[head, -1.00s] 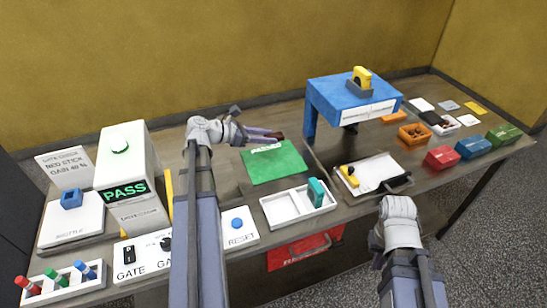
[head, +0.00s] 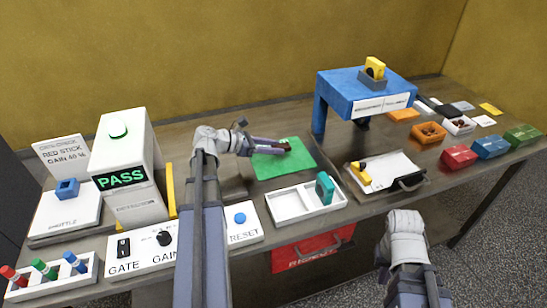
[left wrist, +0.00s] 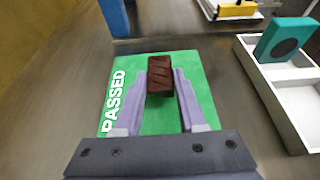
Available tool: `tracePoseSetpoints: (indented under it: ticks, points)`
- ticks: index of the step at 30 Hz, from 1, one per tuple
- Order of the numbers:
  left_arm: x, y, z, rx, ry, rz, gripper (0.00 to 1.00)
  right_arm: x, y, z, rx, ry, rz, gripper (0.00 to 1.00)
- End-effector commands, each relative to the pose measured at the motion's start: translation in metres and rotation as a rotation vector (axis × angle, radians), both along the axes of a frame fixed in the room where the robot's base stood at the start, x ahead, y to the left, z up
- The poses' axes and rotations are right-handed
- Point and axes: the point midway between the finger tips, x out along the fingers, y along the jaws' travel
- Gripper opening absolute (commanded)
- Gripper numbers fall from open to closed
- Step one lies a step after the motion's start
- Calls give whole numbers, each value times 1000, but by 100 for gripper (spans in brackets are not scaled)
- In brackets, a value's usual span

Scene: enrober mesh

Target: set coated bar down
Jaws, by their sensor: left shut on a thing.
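The dark brown coated bar (left wrist: 159,75) with ridged stripes is between the purple fingers of my left gripper (left wrist: 161,92), which is shut on it. In the head view the left gripper (head: 283,149) and the bar (head: 286,142) are over the green mat (head: 293,168). The mat (left wrist: 205,88) reads PASSED in the left wrist view, and the bar is over its far part. I cannot tell whether the bar touches the mat. My right arm is at the lower right of the head view; its fingers do not show.
A white two-part tray (head: 272,206) holding a teal block (head: 324,188) stands in front of the mat. A blue stand (head: 363,91) is behind right, a clipboard (head: 398,165) to the right. The PASS machine (head: 128,165) is at left.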

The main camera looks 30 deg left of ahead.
Motion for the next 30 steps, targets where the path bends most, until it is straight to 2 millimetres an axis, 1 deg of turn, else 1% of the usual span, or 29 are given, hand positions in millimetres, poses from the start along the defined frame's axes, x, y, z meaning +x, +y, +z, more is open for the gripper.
tracePoseSetpoints:
  ticks: [1,6,15,19,20,27,28,30]
  points:
    - [0,0,-12,0,0,0,9,0,0,-12,0,0,0,0]
    - [0,0,-31,0,0,0,9,0,0,-31,0,0,0,0]
    - [0,0,-30,0,0,0,9,0,0,-30,0,0,0,0]
    - [0,0,-34,0,0,0,9,0,0,-34,0,0,0,0]
    - [0,0,-34,0,0,0,41,0,0,-34,0,0,0,0]
    - [0,0,-33,0,0,0,68,0,0,-33,0,0,0,0]
    - [0,0,-33,0,0,0,70,0,0,-33,0,0,0,0]
    - [0,0,-33,0,0,0,70,0,0,-33,0,0,0,0]
